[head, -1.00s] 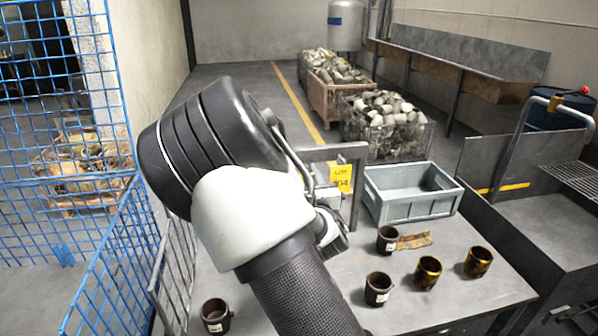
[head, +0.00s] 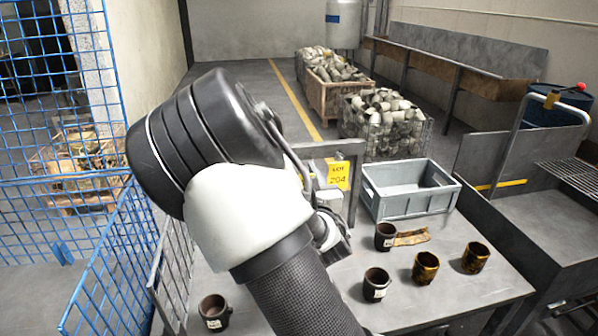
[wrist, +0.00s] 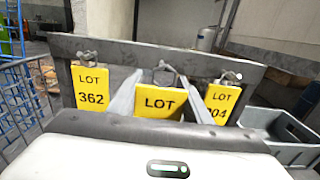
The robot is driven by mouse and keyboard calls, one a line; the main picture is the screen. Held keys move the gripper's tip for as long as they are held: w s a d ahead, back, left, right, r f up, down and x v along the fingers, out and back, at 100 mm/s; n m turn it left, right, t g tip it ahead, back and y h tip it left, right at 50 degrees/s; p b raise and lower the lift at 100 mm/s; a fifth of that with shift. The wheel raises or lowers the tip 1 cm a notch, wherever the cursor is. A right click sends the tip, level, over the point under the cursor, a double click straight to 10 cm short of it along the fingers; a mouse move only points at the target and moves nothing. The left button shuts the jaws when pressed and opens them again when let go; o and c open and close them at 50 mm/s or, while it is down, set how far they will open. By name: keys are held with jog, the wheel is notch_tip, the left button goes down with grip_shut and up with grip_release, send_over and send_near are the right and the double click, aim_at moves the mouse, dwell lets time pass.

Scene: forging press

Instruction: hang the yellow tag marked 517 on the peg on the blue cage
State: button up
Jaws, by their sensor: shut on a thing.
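In the wrist view, my gripper (wrist: 163,76) is shut on the middle yellow tag (wrist: 158,103), with its wire loop between the fingertips. The tag reads LOT; its number is hidden behind my gripper body. It sits at the grey rack (wrist: 255,73), and I cannot tell whether its loop is clear of the rack. Tag 362 (wrist: 91,87) hangs on the left and tag 204 (wrist: 221,102) on the right.
A grey bin (head: 408,205) stands on the table right of the rack. Several dark and brassy cups, such as this one (head: 376,284), stand on the table's front part. A grey mesh panel (head: 172,275) stands between the table and the blue cage.

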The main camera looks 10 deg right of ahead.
jog(key=shift+s+f+b, duration=0.15)
jog(key=shift+s+f, duration=0.2)
jog(key=shift+s, duration=0.45)
jog(key=shift+s+f+b, duration=0.1)
jog(key=shift+s+f, duration=0.2)
jog(key=shift+s, duration=0.55)
jog(key=shift+s+f+b, duration=0.15)
jog(key=shift+s+f, duration=0.2)
jog(key=shift+s, duration=0.45)
jog(key=shift+r, duration=0.1)
